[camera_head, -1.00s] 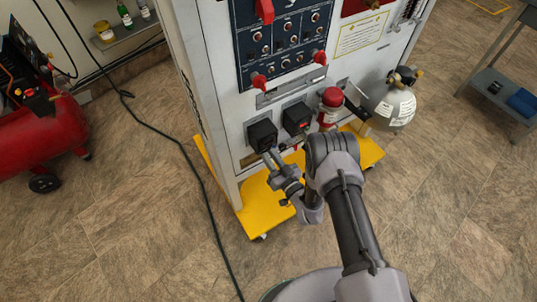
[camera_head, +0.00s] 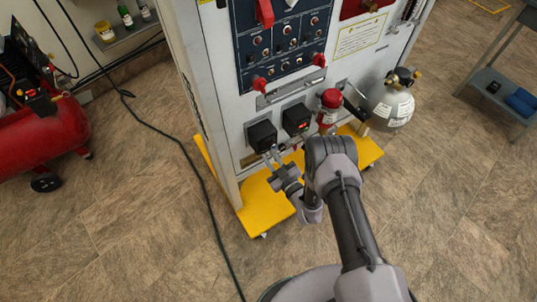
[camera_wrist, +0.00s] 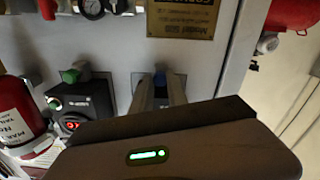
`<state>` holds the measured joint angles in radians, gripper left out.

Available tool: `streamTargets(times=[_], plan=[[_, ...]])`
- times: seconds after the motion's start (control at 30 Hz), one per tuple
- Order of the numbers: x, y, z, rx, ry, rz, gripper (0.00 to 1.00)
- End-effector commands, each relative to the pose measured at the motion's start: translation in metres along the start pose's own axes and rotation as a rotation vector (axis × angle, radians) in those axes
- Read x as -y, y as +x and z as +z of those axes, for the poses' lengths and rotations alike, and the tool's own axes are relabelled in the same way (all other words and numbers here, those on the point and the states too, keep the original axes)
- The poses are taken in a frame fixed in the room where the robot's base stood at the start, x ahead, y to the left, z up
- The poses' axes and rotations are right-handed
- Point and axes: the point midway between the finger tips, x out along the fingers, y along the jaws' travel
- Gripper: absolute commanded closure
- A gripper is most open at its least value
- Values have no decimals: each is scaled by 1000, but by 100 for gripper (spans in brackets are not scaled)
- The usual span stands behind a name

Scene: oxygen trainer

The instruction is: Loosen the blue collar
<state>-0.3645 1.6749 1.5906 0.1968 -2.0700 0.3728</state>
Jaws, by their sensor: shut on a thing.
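The blue collar (camera_wrist: 160,78) shows as a small blue piece between my fingers in the wrist view, at the panel's lower part. My gripper (camera_wrist: 161,92) is shut on it, with one finger on each side. The fingers and the dark gripper body hide most of the collar and what is below it. In the head view my gripper (camera_head: 271,156) is at the front of the left black box (camera_head: 262,135). The collar cannot be made out there.
Right of that box is a second black box (camera_head: 296,119) with a red display; the wrist view shows a green collar (camera_wrist: 70,76) at it. A red extinguisher (camera_head: 329,108) and a grey cylinder (camera_head: 391,106) stand further right. A yellow base (camera_head: 256,206) juts out below.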

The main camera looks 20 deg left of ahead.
Motion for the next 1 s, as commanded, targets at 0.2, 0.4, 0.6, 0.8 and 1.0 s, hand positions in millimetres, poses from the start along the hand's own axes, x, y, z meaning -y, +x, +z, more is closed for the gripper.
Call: streamTargets(times=[0.2,0.4,0.6,0.8,1.0], plan=[[0,-1,1,2,-5,0,100],[0,-1,1,3,-4,0,79],[0,0,1,2,-4,0,59],[0,-1,0,1,-4,0,59],[-2,-25,-2,5,-2,2,59]])
